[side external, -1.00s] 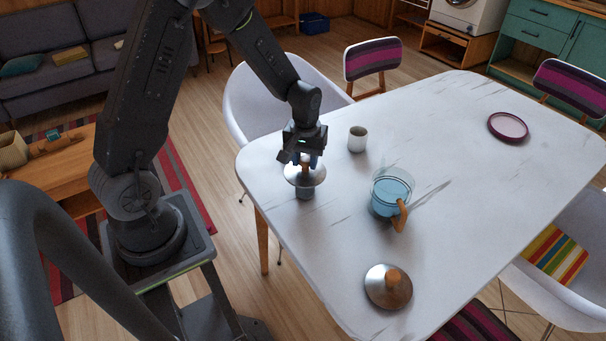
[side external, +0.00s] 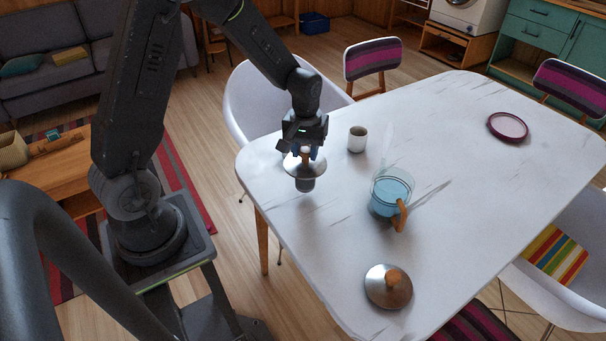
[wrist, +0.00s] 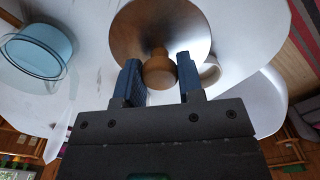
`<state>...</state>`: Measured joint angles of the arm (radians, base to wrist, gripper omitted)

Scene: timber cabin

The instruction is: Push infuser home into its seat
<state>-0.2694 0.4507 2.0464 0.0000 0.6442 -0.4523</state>
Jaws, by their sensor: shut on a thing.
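The infuser has a round metal disc (side external: 291,163) with a wooden knob on top and a grey cylinder (side external: 305,184) below. My gripper (side external: 305,152) is shut on the knob, and the infuser hangs upright just above the table. In the wrist view the knob (wrist: 159,68) sits between the blue fingers, with the disc (wrist: 160,24) beyond; the disc hides the cylinder there. A glass teapot (side external: 391,193) with blue liquid and a wooden handle stands to the right of the infuser, apart from it; it also shows in the wrist view (wrist: 40,45).
A metal lid with a wooden knob (side external: 388,287) lies at the table's front. A plum-rimmed plate (side external: 508,127) lies far right. The white table (side external: 450,240) is otherwise largely clear, with chairs around it.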

